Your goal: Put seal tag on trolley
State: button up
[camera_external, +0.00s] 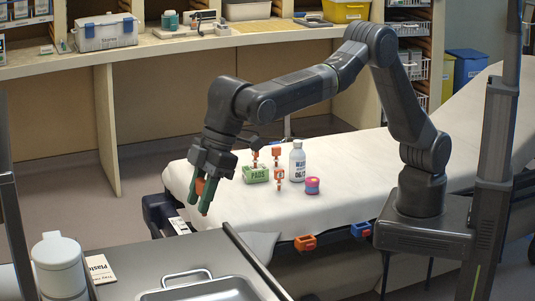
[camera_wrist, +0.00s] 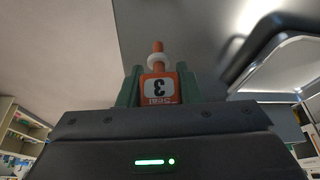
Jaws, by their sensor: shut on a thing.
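My gripper (camera_external: 204,198) has green fingers and points down above the left end of the white stretcher, near the trolley's far edge. It is shut on an orange seal tag (camera_external: 199,187), which is partly hidden by the fingers. In the wrist view the seal tag (camera_wrist: 159,90) sits between the green fingers (camera_wrist: 158,76). Its white label shows a 3 and the word Seal upside down, with a white ring and orange stem beyond. The trolley (camera_external: 180,247), a grey flat top, stands in the front left, with my gripper above and behind it.
A metal tray (camera_external: 205,290), a white canister (camera_external: 59,265) and a plaster box (camera_external: 100,269) are on the trolley. The stretcher (camera_external: 345,165) carries a green pads box (camera_external: 257,175), a white bottle (camera_external: 297,161), a pink-blue roll (camera_external: 312,186) and several orange tags (camera_external: 280,179). The trolley's back middle looks clear.

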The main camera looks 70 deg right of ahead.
jog(key=s+a+r+n, duration=0.25)
jog(key=s+a, duration=0.25)
jog(key=s, duration=0.5)
jog(key=shift+g+y, duration=0.3)
jog(key=shift+g, duration=0.1)
notch_tip(320, 180, down, 9)
jog(key=shift+d+p, duration=0.1)
jog(key=shift+p, duration=1.05)
jog(key=o, duration=0.9)
jog(key=shift+f, duration=0.15)
jog(key=shift+o, duration=0.2)
jog(key=b+v, duration=0.1)
jog(key=v, duration=1.1)
jog(key=shift+r+b, duration=0.2)
jog(key=shift+b, duration=0.2)
